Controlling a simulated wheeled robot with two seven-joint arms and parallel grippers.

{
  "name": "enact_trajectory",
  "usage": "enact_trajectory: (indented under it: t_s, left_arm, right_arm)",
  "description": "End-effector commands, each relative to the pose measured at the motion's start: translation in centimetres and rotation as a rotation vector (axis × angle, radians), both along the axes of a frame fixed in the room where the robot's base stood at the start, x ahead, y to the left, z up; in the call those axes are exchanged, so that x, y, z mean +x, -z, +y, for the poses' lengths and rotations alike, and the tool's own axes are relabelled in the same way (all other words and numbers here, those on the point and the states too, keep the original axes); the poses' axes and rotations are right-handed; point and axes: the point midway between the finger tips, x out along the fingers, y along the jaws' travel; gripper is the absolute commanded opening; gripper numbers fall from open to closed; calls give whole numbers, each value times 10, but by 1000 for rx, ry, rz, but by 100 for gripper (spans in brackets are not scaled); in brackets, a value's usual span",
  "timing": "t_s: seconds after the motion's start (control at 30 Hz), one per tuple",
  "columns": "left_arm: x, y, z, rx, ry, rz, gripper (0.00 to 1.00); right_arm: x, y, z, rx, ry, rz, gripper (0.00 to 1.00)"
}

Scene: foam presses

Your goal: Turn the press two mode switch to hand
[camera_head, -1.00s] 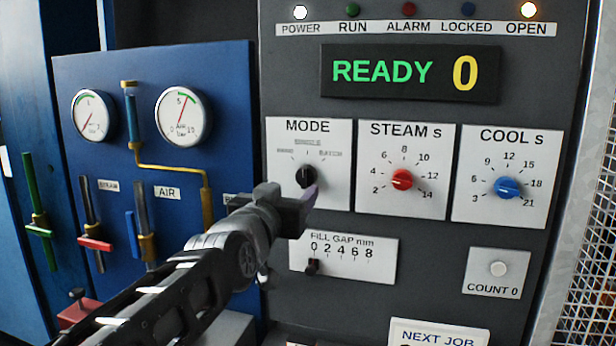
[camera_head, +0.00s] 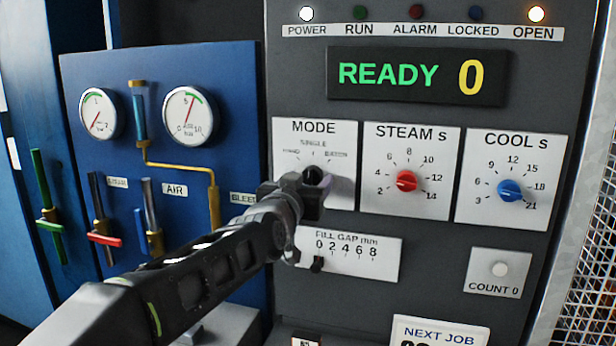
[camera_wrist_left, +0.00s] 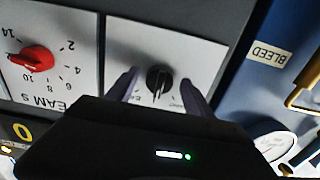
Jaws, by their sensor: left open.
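The mode switch (camera_head: 314,174) is a black knob on a white plate (camera_head: 345,137) marked MODE, on the dark press panel. Its pointer appears to stand about upright, near the SINGLE mark. My left gripper (camera_head: 316,182) is in front of the plate and hides the lower part of the knob in the head view. In the left wrist view the gripper (camera_wrist_left: 160,84) is open, one finger on each side of the knob (camera_wrist_left: 159,78). I cannot tell whether the fingers touch it. My right gripper is not in view.
The red STEAM knob (camera_head: 407,181) and blue COOL knob (camera_head: 510,190) are to the right. The FILL GAP slider (camera_head: 317,265) is just below. Gauges and valve levers are on the blue panel (camera_head: 240,90) at left. The display (camera_head: 415,77) reads READY 0.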

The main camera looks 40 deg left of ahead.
Motion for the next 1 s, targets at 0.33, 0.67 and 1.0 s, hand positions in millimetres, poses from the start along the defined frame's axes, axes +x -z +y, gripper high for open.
enact_trajectory:
  t_s: [0.33,0.67,1.0]
  left_arm:
    - [0,0,0,0,0,-1,51]
    - [0,0,0,0,0,-1,24]
    - [0,0,0,0,0,-1,0]
  right_arm:
    - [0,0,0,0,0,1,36]
    - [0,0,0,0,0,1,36]
    - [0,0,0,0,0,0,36]
